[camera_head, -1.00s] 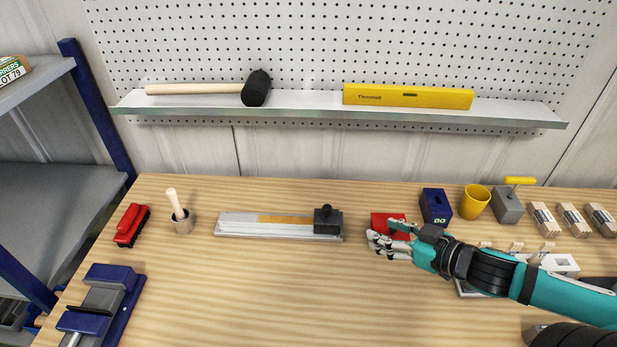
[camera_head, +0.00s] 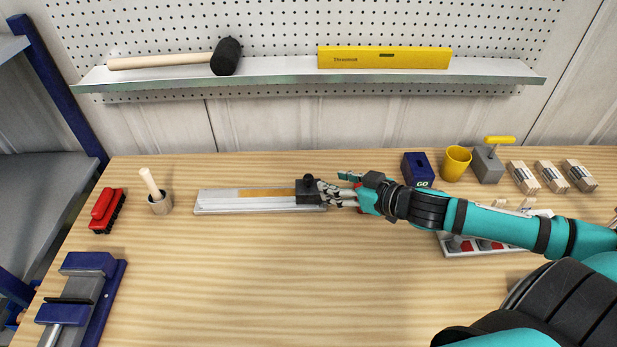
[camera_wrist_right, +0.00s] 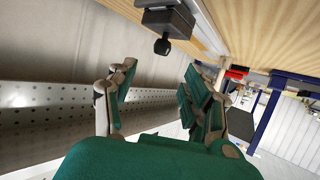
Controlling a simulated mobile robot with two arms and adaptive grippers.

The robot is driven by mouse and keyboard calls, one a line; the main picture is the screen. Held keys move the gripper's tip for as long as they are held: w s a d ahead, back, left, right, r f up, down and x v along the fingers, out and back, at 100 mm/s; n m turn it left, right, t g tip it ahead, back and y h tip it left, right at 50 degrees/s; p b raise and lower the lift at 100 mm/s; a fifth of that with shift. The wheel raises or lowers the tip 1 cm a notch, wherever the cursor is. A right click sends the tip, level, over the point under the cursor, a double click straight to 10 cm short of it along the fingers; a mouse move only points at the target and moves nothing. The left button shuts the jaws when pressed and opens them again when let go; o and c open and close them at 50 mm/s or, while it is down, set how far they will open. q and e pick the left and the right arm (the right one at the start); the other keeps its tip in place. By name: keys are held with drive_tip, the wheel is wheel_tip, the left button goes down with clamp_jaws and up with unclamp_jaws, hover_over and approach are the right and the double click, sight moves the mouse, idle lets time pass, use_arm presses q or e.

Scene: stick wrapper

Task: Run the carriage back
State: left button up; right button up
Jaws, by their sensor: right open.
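The carriage (camera_head: 307,190) is a dark block with a black knob on top. It sits at the right end of a pale flat rail (camera_head: 225,207) with an orange-yellow strip along it. In the right wrist view the carriage (camera_wrist_right: 168,20) and its round black knob (camera_wrist_right: 162,46) show at the top, beyond the fingers. My right gripper (camera_head: 328,193) is at the carriage's right side, its fingers open and pointing left; contact cannot be told. In the right wrist view the gripper (camera_wrist_right: 155,85) has nothing between its spread fingers. My left gripper is out of view.
A blue GO box (camera_head: 416,169), yellow cup (camera_head: 456,163) and wooden blocks stand right. The front middle of the bench is clear.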

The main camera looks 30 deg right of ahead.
sight(309, 177)
drive_tip(key=p+x, duration=0.1)
drive_tip(key=x, duration=0.7)
drive_tip(key=shift+w+a+f+p, duration=0.1)
drive_tip(key=shift+w+a+p, duration=0.05)
drive_tip(key=shift+w+p, duration=0.2)
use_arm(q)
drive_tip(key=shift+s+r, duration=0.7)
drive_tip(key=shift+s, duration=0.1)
use_arm(e)
drive_tip(key=shift+w+a+f, duration=0.2)
drive_tip(key=shift+w+f, duration=0.05)
drive_tip(key=shift+w, duration=0.1)
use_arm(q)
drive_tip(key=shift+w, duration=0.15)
use_arm(e)
clamp_jaws()
